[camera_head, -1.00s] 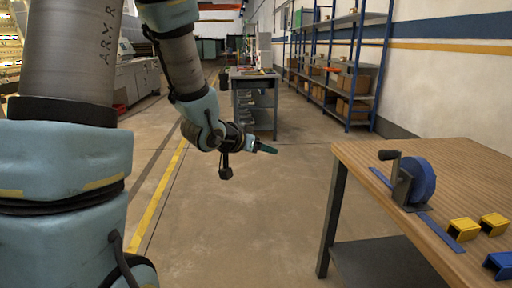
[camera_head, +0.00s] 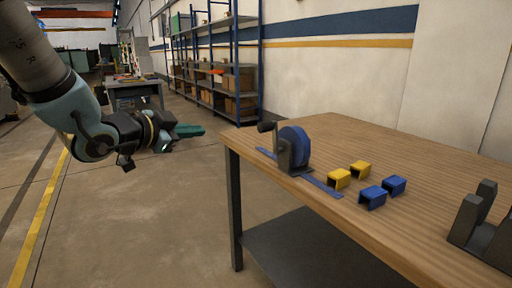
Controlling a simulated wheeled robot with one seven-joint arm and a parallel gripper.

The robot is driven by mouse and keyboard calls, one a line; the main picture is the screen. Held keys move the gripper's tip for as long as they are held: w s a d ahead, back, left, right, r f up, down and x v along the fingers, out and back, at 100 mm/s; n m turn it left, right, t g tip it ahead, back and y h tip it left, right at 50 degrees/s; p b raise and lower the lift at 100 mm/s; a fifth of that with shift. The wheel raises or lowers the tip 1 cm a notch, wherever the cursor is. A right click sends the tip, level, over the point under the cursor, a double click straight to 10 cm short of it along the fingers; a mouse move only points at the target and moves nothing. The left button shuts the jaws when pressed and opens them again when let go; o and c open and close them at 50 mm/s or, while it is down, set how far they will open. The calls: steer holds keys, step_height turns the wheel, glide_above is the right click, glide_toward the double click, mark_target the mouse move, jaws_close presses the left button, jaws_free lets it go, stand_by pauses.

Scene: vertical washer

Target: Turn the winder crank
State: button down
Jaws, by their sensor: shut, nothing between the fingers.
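The winder (camera_head: 292,148) stands near the left end of the wooden table, with a blue drum and a grey bracket on a flat blue strip (camera_head: 318,184). Its crank handle (camera_head: 267,126) is a dark knob at the upper left of the drum, pointing left. My gripper (camera_head: 190,131) is shut and empty, with its teal fingers pointing right toward the winder. It appears to the left of the crank and beyond the table's left edge, touching nothing. How far apart in depth they are, I cannot tell.
On the wooden table (camera_head: 355,135), two yellow blocks (camera_head: 339,179) and two blue blocks (camera_head: 372,197) lie right of the winder. A dark grey fixture (camera_head: 481,238) stands at the right. Blue shelving (camera_head: 215,60) lines the wall behind. The floor left of the table is clear.

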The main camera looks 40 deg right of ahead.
mark_target(262, 127)
steer(key=s+d+r+m+g+h+p, duration=0.2)
steer(key=s+d+m+g+p, duration=0.2)
steer(key=s+d+m, duration=0.4)
steer(key=s+m+p, duration=0.1)
steer(key=s, duration=0.2)
steer(key=shift+s+r+h+p, duration=0.25)
steer(key=shift+r+h+p, duration=0.05)
steer(key=shift+h+p, duration=0.1)
steer(key=p, duration=0.4)
steer(key=shift+d+f, duration=0.15)
steer(key=shift+d, duration=0.05)
steer(key=w+d, duration=0.1)
steer(key=d+f+p, duration=0.1)
steer(key=d, duration=0.1)
steer(key=w+d+f, duration=0.1)
steer(key=d, duration=0.1)
steer(key=shift+w+d+p, duration=0.2)
steer(key=shift+w+p, duration=0.15)
steer(key=shift+p, duration=0.05)
steer(key=shift+w+d+f, duration=0.15)
steer(key=shift+w+f, duration=0.15)
steer(key=shift+w, duration=0.3)
steer(key=shift+w, duration=0.1)
